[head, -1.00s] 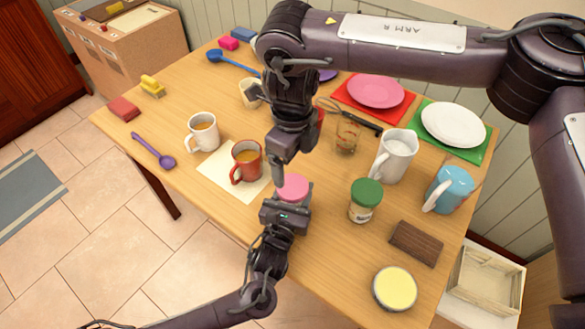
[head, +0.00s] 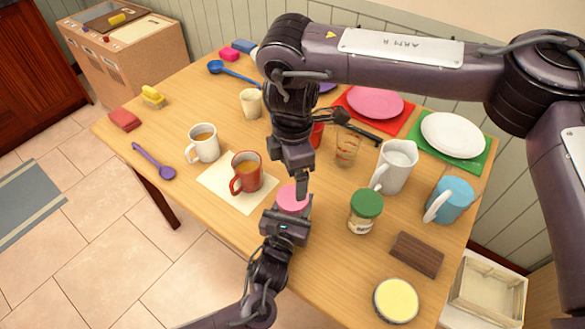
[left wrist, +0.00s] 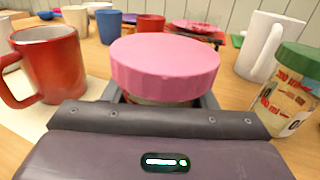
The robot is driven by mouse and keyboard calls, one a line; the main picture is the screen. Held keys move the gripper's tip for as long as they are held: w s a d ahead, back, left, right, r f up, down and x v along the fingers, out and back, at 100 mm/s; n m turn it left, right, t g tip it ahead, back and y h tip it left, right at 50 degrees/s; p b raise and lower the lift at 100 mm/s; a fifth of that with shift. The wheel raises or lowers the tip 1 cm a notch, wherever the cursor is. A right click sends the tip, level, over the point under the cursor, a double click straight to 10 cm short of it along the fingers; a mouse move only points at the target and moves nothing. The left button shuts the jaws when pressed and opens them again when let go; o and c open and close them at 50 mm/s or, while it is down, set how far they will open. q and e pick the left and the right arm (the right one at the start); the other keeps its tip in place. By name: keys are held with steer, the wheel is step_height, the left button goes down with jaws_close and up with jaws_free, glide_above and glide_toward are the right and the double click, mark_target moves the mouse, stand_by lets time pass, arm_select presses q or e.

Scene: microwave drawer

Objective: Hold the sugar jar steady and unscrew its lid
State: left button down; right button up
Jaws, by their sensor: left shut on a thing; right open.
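The sugar jar, with a pink lid (head: 292,197), stands near the table's front edge. The lid also fills the middle of the left wrist view (left wrist: 165,68), where it sits level on the jar. My left gripper (head: 289,215) is shut on the jar body below the lid, and its fingers hide most of the body. My right gripper (head: 302,188) points down just above the lid and is open. No right finger shows around the lid in the left wrist view, so it appears apart from it.
A red mug (head: 247,173) stands close on the left, on a pale mat (head: 222,188). A green-lidded jar (head: 364,212) stands close on the right. A white pitcher (head: 394,167), a blue mug (head: 451,199) and a brown block (head: 416,254) lie further right.

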mark_target(293, 197)
steer(key=m, duration=1)
steer(key=shift+m, duration=0.4)
steer(key=m, duration=0.4)
steer(key=shift+m, duration=0.3)
steer(key=shift+f, duration=4)
steer(key=shift+c, duration=0.3)
